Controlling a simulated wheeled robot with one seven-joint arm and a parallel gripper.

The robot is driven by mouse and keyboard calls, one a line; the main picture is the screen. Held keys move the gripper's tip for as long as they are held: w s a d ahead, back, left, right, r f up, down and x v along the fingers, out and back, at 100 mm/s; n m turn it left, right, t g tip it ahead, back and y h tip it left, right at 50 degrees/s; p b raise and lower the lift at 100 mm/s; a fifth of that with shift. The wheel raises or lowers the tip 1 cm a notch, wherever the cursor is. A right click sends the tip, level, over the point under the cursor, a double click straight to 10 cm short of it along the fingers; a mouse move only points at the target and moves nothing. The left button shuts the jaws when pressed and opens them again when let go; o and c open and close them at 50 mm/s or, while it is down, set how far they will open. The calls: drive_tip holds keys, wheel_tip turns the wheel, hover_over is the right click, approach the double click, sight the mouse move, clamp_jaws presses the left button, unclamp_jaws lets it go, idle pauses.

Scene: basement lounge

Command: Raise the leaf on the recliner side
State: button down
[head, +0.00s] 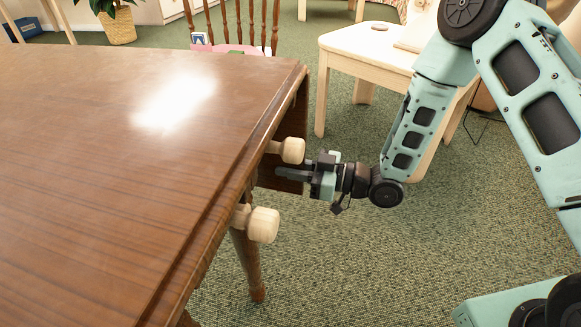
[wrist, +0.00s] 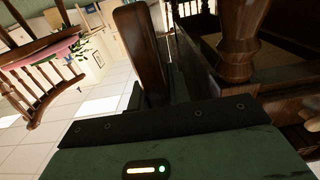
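A brown wooden drop-leaf table (head: 120,140) fills the left of the head view. Its leaf (head: 292,122) hangs down along the right side. Two pale wooden knobs (head: 292,150) (head: 262,224) stick out on that side. My gripper (head: 292,173) is low beside the leaf, below the far knob, pointing left. In the wrist view a dark upright wooden panel (wrist: 140,50), apparently the leaf seen edge-on, rises between the dark fingers. I cannot tell whether the fingers press on it. The leaf's lower part is partly hidden by the gripper and knobs.
A turned table leg (head: 250,262) stands below the near knob; one also shows in the wrist view (wrist: 238,40). A chair with a pink seat (head: 230,48) is beyond the table. Green carpet (head: 350,260) is open at the front.

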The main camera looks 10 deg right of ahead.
drive_tip(key=w+d+r+n, duration=0.3)
drive_tip(key=w+n, duration=0.1)
drive_tip(key=w, duration=0.3)
drive_tip(key=w+d+r+n, duration=0.3)
drive_tip(key=w+n, duration=0.1)
drive_tip(key=w, duration=0.3)
drive_tip(key=w+d+r+n+p, duration=0.1)
drive_tip(key=w+r+n, duration=0.2)
drive_tip(key=r, duration=0.6)
drive_tip(key=w+d+r+n+p, duration=0.1)
drive_tip(key=w+r+n, duration=0.2)
drive_tip(key=r+n, duration=0.4)
drive_tip(key=shift+d+r, duration=0.15)
drive_tip(key=shift+r, duration=1)
drive_tip(key=c, duration=1.3)
unclamp_jaws()
drive_tip(key=shift+s, duration=0.1)
